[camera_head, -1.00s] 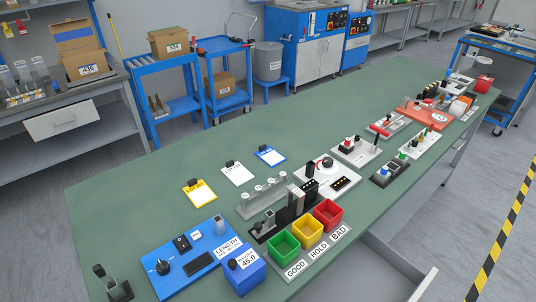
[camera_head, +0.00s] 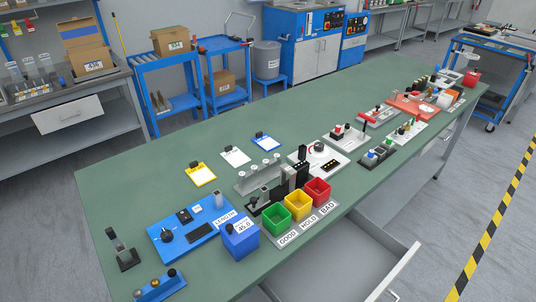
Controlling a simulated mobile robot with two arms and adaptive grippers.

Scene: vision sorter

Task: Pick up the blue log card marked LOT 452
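Three log cards with dark clips lie in a slanting row on the green bench (camera_head: 130,190). The blue-bordered card (camera_head: 267,143) is the farthest right and farthest back. A white card (camera_head: 235,157) lies in the middle and a yellow card (camera_head: 201,175) at the left front. The print on the blue card is too small to read. Neither of my grippers shows in this view.
A rack of white-topped pieces (camera_head: 258,177) stands just in front of the cards. Green (camera_head: 276,217), yellow (camera_head: 299,204) and red bins (camera_head: 318,190) stand near the front edge. A blue length gauge (camera_head: 182,232) is at left. An open drawer (camera_head: 340,262) juts out.

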